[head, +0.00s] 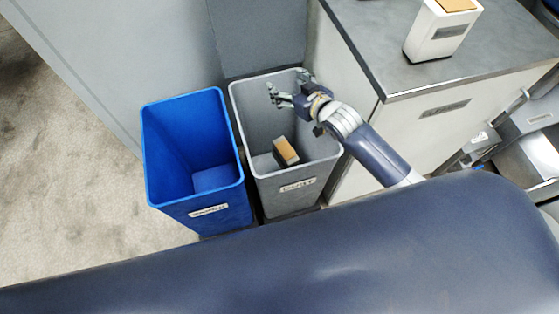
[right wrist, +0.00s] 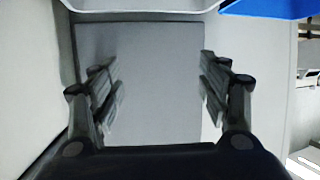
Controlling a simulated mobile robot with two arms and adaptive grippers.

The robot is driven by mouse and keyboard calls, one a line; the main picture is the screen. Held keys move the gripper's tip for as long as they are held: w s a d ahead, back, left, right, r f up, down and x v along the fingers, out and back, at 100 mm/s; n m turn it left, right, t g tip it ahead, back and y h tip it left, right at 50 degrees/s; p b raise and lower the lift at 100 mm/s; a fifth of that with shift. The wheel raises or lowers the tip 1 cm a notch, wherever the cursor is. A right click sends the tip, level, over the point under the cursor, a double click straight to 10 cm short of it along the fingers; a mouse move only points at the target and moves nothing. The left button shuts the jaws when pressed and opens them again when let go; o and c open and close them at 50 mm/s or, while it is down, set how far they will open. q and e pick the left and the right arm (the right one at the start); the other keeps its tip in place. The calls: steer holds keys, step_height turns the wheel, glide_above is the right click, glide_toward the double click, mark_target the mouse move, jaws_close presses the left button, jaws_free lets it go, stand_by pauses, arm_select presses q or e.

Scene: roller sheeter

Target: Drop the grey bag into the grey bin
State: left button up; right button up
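The grey bin (head: 294,193) stands open at the middle of the head view, with a pale label on its front. Inside it, low down, lies a small tilted grey block-like item with a tan face (head: 286,151), which may be the grey bag. My right gripper (head: 287,88) is over the back part of the grey bin, above and apart from that item. Its fingers are spread wide with nothing between them; the right wrist view shows the same empty gap (right wrist: 160,92). My left gripper is not in view.
A blue bin (head: 212,215) stands close on the left of the grey bin. A grey-topped counter (head: 385,45) is at the right, with a white tan-topped container (head: 437,35) on it. A grey panel (head: 262,38) rises behind the bins. Carpet (head: 70,180) is clear at left.

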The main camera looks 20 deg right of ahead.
steer(key=v, duration=1.2)
stand_by(0.4)
